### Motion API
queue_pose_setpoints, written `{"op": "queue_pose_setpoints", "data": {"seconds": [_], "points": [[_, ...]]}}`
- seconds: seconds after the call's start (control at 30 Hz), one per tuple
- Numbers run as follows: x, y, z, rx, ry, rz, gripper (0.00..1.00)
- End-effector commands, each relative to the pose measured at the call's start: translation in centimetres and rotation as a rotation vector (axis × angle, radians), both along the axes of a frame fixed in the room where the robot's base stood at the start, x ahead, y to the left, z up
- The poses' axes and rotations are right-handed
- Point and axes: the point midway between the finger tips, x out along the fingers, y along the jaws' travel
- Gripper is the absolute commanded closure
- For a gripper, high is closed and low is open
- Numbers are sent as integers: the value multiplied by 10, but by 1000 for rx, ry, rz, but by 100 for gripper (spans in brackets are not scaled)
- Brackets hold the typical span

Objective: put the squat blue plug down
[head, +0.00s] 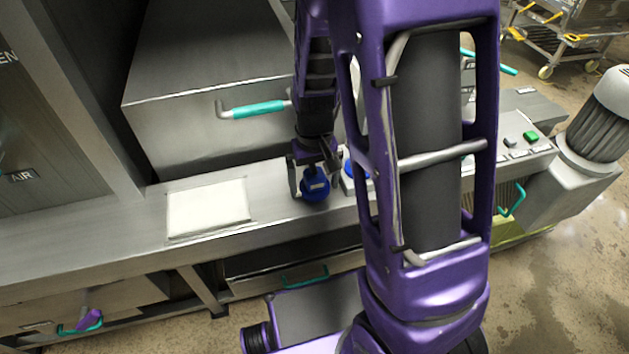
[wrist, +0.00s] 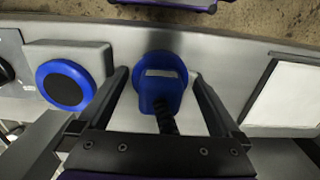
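The squat blue plug (head: 316,189) is at the steel ledge, between the fingers of my gripper (head: 314,184). In the wrist view the plug (wrist: 160,78) shows a round blue head with a pale label, and a dark ribbed piece runs from it toward my palm. My gripper (wrist: 160,85) is open, with one finger on each side of the plug and a narrow gap showing at both sides. Whether the plug's underside rests on the ledge is hidden.
A blue ring with a black centre (wrist: 65,84) sits on a grey block beside the plug. A white square pad (head: 208,207) lies on the ledge (head: 110,238) to the left. A steel box with a teal handle (head: 255,109) stands behind. Bare ledge separates plug and pad.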

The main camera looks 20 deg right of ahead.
Motion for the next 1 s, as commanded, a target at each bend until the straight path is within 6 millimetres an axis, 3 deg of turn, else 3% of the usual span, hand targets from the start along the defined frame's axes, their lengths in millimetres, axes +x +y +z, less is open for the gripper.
{"op": "queue_pose_setpoints", "data": {"seconds": [0.27, 0.7, 1.0], "points": [[1, 0, 12, 1, -4, 0, 0], [1, 0, 101, 0, -4, 0, 0], [0, 0, 123, 0, 0, 0, 0]]}}
